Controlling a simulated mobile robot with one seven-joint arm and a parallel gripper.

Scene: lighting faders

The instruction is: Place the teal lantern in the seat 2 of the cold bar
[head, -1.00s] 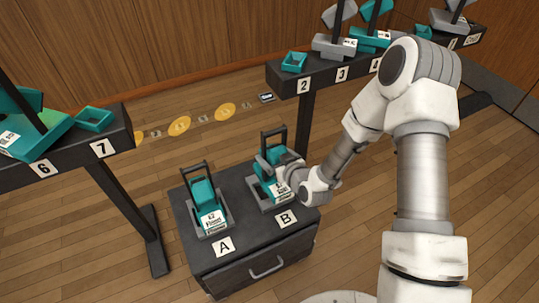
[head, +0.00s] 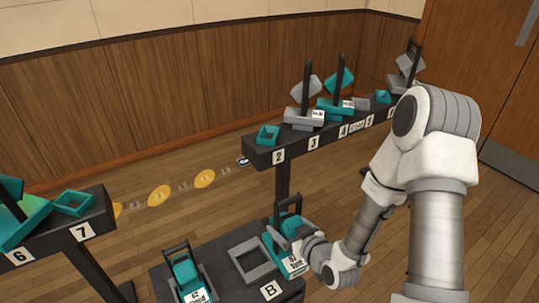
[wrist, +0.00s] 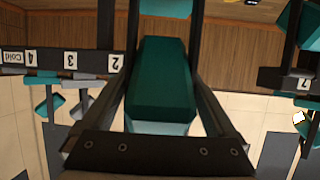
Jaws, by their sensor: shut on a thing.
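My gripper (head: 292,240) is shut on a teal lantern (head: 290,262) with a dark handle and a white label. It holds the lantern above and to the right of the empty grey frame at spot B (head: 239,270). The lantern (wrist: 162,85) fills the middle of the wrist view; the fingertips are hard to make out. The cold bar (head: 258,158) is the dark numbered bar beyond my gripper. Its seat 2 (head: 268,136) is an open teal socket with nothing in it, at the bar's left end.
A second teal lantern (head: 187,275) stands at the left on the dark cabinet (head: 222,245). Grey and teal lanterns on posts fill seats 3 and 4. Another bar with an empty teal seat 7 (head: 75,203) is at the left.

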